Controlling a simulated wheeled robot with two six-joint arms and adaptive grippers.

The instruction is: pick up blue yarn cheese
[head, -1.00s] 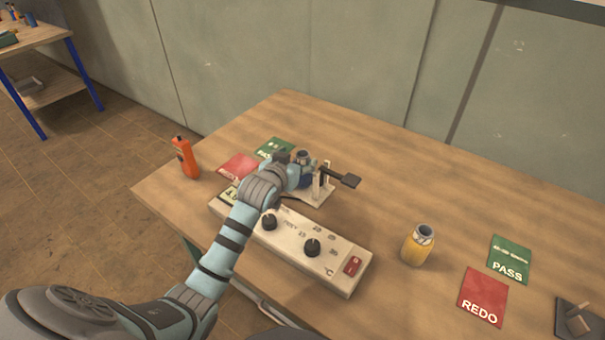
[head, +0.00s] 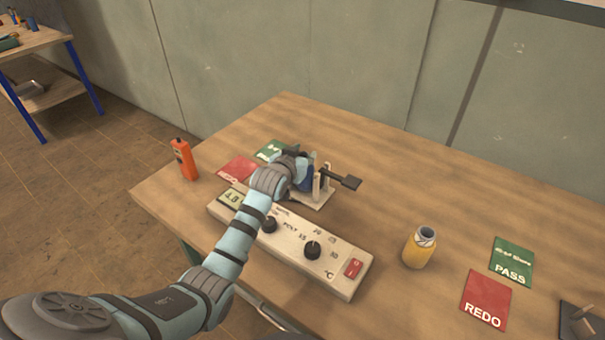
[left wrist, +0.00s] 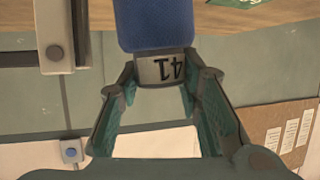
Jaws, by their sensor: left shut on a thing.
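My right gripper is not in view.
A white stand (head: 318,198) with a black lever is close by the gripper. A control box (head: 290,245) lies in front. A yellow yarn cheese (head: 418,249) stands upright to the right. Red and green cards and an orange device (head: 184,160) are also on the table (head: 420,170).

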